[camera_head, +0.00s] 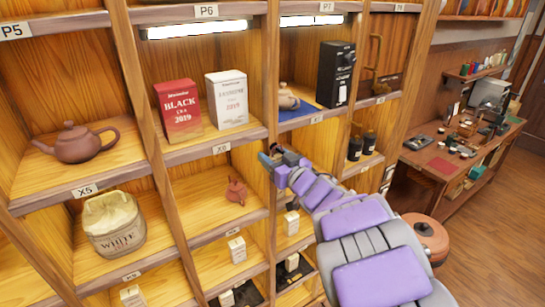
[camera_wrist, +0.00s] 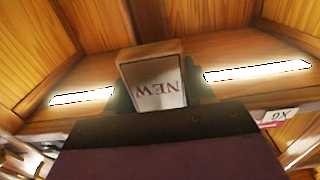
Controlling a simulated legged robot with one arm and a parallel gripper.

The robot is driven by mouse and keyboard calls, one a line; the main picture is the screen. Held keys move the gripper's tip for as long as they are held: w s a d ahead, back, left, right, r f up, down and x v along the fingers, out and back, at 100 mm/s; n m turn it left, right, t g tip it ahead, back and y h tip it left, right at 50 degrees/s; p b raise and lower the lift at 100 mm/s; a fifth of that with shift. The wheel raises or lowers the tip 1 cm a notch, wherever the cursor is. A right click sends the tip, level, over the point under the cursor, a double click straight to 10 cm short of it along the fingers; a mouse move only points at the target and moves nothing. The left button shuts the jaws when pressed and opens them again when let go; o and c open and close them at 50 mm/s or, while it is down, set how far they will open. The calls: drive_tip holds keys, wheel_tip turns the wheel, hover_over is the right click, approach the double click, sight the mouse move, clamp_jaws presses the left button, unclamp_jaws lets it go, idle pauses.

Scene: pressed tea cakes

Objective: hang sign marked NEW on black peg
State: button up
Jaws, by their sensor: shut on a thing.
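The sign marked NEW (camera_wrist: 157,92) is a small pale plate with a brown wooden edge. It shows upside down in the wrist view. My gripper (camera_wrist: 158,80) is shut on it, with a dark finger at each side. In the head view my gripper (camera_head: 269,158) is in front of the shelving, by the upright between the middle compartments. The sign is too small to make out there. I cannot make out the black peg in either view.
A cluttered desk (camera_head: 437,160) is at right; wooden floor lies in front.

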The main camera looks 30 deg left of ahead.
drive_tip(key=o, duration=1.1)
drive_tip(key=shift+o, duration=0.4)
drive_tip(key=shift+o, duration=1.3)
drive_tip(key=shift+d, duration=0.1)
drive_tip(key=v, duration=0.7)
drive_tip(key=shift+p, duration=0.45)
drive_tip(key=p+v, duration=0.1)
drive_tip(key=v, duration=0.5)
